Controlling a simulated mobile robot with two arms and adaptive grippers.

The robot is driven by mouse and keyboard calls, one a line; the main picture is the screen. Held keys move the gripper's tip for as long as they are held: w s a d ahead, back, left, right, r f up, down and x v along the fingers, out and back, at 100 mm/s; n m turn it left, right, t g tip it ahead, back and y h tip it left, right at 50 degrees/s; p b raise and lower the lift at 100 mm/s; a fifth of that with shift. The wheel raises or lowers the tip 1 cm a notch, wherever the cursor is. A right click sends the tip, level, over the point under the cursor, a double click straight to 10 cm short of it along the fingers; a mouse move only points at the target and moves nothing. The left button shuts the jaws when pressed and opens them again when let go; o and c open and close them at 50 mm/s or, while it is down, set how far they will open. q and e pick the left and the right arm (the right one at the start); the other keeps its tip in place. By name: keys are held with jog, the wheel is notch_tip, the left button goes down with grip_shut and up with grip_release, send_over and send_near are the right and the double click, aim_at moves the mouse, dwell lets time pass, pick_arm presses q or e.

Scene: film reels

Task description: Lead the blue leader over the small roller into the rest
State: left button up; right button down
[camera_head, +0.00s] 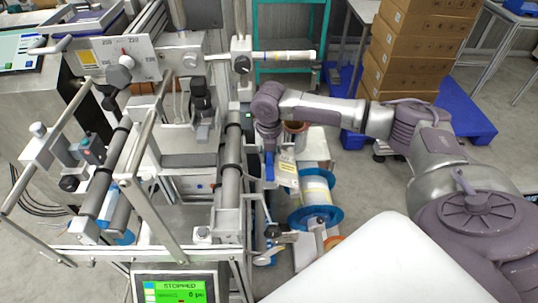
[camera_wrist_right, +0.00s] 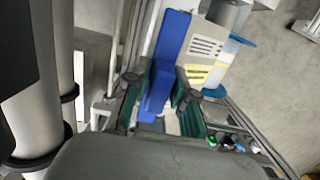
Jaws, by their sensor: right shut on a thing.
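The blue leader (camera_head: 270,166) is a flat blue strip hanging beside the long grey rollers in the head view. In the right wrist view the blue leader (camera_wrist_right: 170,45) runs down between the green pads of my right gripper (camera_wrist_right: 160,98), which is shut on it. In the head view my right gripper (camera_head: 268,146) points down, just right of a grey roller (camera_head: 233,150) with black rings. A white printed label (camera_head: 287,172) sits beside the strip. I cannot tell which roller is the small one, or pick out the rest. My left gripper is not in view.
A reel with blue flanges (camera_head: 330,213) stands right of the strip. Metal rods and frame bars (camera_head: 145,140) crowd the left. A green display (camera_head: 180,290) reads STOPPED. Stacked cartons (camera_head: 415,60) stand behind my right arm. Grey rollers (camera_wrist_right: 35,115) lie close left in the wrist view.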

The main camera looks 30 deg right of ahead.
jog(key=shift+w+f, duration=0.1)
jog(key=shift+f, duration=0.95)
dwell(0.4)
jog(key=shift+s+f, duration=0.35)
jog(key=shift+f, duration=0.2)
dwell(0.3)
jog(key=c, duration=1)
grip_release()
jog(key=shift+a, duration=0.1)
jog(key=shift+o, duration=0.6)
jog(key=shift+w+f, duration=0.2)
jog(key=shift+w, duration=0.05)
jog(key=shift+r, duration=0.2)
